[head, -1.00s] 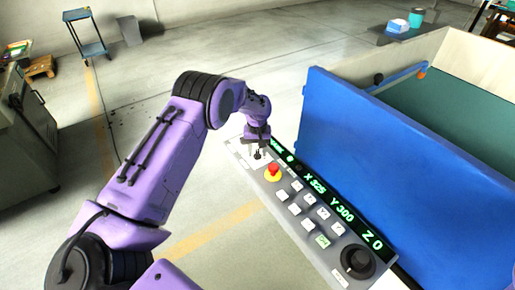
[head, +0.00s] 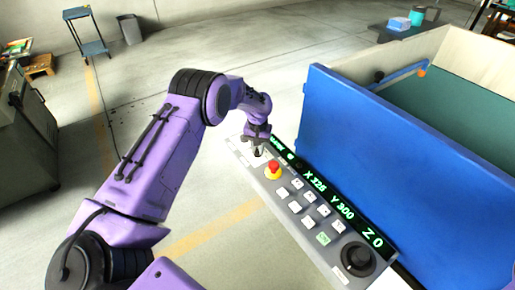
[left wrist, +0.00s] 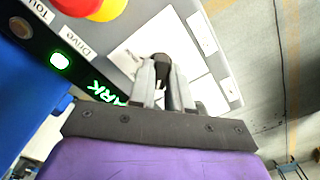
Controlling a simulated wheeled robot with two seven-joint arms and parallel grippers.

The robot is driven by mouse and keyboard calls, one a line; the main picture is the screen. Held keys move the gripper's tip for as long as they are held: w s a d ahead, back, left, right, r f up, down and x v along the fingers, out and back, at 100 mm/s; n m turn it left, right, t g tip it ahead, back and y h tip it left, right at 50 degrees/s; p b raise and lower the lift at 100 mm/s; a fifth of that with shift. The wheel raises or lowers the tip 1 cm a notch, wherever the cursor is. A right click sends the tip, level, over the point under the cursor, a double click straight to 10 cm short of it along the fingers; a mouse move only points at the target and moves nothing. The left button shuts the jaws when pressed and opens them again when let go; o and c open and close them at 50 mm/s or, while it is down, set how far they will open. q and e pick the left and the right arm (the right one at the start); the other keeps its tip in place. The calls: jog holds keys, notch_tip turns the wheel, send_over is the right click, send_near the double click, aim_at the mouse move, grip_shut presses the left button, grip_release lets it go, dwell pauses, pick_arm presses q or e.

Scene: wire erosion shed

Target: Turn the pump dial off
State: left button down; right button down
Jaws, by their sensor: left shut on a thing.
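My left gripper (head: 258,150) points down at the upper left end of the grey control panel (head: 240,151). In the left wrist view its two grey fingers (left wrist: 163,88) are shut on a small dark dial (left wrist: 162,62), which stands on a white plate (left wrist: 128,50) on the panel. The fingers hide much of the dial, so its pointer and label cannot be read. My right gripper is not in view.
A red button with a yellow collar (head: 273,169) sits close beside the gripper. Several white keys and a large black knob (head: 357,259) lie farther along the panel. A blue machine wall (head: 385,165) rises behind it. Open floor lies left.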

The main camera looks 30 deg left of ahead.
pick_arm(q)
jog(key=m, duration=0.4)
jog(key=shift+m+b, duration=0.3)
jog(key=shift+m, duration=1.9)
jog(key=shift+w, duration=0.1)
jog(key=c, duration=1.1)
grip_release()
jog(key=shift+o, duration=0.2)
notch_tip(320, 180, up, 11)
jog(key=b, duration=0.2)
jog(key=shift+f, duration=0.2)
